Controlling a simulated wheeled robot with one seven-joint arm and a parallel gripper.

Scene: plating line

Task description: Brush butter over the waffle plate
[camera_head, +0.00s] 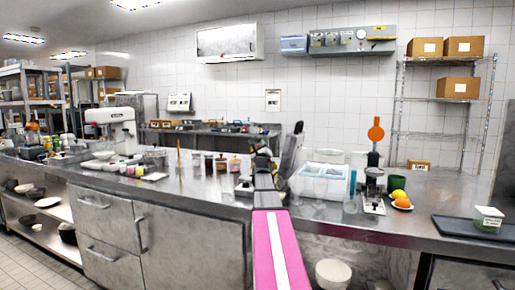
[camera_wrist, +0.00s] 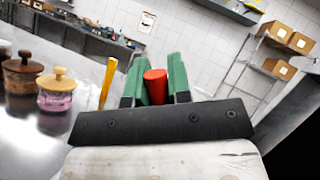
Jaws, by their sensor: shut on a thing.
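My gripper (camera_wrist: 154,72) has green fingers, closed on the two sides of a red, round-ended handle (camera_wrist: 156,88) in the wrist view. The rest of the held thing is hidden, so I cannot see bristles. In the head view my gripper (camera_head: 263,162) is above the steel counter, small and dark at the end of my pink arm. A dark upright plate (camera_head: 290,150) stands just right of it, perhaps the open waffle iron's lid. A low metal unit (camera_head: 244,188) shows partly behind my arm. I cannot make out a waffle grid or butter.
Jars with wooden lids (camera_wrist: 57,92) and a yellow stick (camera_wrist: 107,82) stand on the counter (camera_head: 205,190) left of my gripper. A black tray (camera_head: 455,228) lies farther right.

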